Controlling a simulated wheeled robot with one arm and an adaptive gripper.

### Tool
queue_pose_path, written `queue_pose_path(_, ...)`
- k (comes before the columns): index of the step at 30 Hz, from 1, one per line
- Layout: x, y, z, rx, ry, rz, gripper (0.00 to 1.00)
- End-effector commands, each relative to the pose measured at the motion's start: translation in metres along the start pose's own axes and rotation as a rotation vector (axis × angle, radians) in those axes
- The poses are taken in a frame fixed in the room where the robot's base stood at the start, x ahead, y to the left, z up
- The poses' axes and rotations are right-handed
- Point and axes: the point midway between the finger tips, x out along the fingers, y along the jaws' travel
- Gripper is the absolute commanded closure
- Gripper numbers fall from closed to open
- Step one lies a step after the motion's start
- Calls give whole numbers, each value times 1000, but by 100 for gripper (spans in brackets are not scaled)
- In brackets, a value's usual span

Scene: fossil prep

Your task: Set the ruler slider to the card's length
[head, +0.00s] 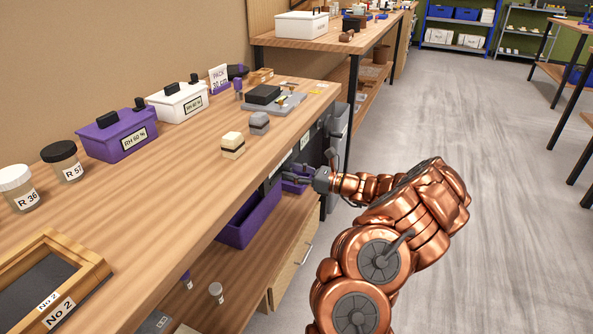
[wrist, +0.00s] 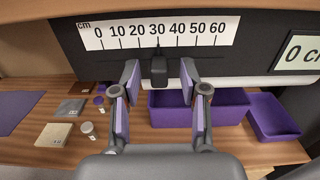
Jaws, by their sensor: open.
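The ruler (wrist: 200,32) is a white strip marked in cm from 0 to 60 on a dark panel, seen in the wrist view. Its black slider (wrist: 158,70) hangs below the strip, in line with about the 30 mark. My gripper (wrist: 159,80) is open, with one finger on each side of the slider and a visible gap to both. In the head view my gripper (head: 308,176) is at the front of the bench, below its top. The white card (head: 219,79) stands at the back of the bench; it reads PACK and a cm value, its first digit hard to read.
A pale sign (wrist: 304,53) reading "0 cm", cut by the frame edge, is right of the ruler. Purple bins (wrist: 222,108) stand on the shelf below. The bench top (head: 180,208) holds jars, a purple box (head: 117,137) and small blocks. Open floor lies right.

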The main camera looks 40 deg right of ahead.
Motion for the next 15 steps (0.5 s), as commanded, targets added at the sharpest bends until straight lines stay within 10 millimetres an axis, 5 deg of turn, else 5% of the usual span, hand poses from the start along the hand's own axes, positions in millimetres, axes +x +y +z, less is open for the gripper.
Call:
queue_pose_path(8,-15,-1,0,-1,1,-3,56)
queue_pose_path(15,-60,-1,0,0,-1,-3,56)
